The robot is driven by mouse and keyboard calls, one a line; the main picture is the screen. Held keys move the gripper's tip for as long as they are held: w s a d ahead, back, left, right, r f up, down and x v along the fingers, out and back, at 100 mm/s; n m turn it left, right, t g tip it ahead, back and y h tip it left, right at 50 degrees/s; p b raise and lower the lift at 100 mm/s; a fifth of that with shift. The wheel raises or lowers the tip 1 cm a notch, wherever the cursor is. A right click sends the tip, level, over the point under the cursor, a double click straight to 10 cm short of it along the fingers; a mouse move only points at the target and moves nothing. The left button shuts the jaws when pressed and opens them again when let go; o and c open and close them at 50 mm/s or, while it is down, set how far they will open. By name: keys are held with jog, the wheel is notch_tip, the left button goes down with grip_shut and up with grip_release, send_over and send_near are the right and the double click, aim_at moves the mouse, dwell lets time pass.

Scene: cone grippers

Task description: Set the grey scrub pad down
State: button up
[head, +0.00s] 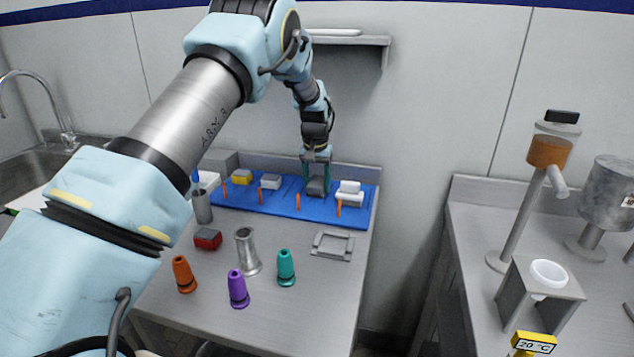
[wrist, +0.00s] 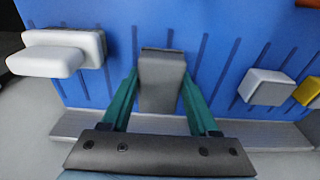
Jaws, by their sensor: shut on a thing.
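The grey scrub pad (head: 316,187) is at the blue mat (head: 275,206), toward its back right part. My gripper (head: 317,173) points down over the mat and is shut on the pad. In the wrist view the pad (wrist: 162,82) sits between the two green fingers of my gripper (wrist: 160,80), with the blue surface (wrist: 215,50) behind it. I cannot tell whether the pad touches the mat.
White blocks (head: 349,193) lie stacked right of the pad. A whitish block (head: 271,182) and a yellow one (head: 242,177) lie to its left. Orange sticks (head: 298,202) stand along the mat's front. Several coloured cones (head: 286,267) and a grey frame (head: 332,246) are nearer.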

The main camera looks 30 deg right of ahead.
jog(key=shift+f, duration=0.1)
jog(key=o, duration=1.4)
jog(key=shift+o, duration=0.2)
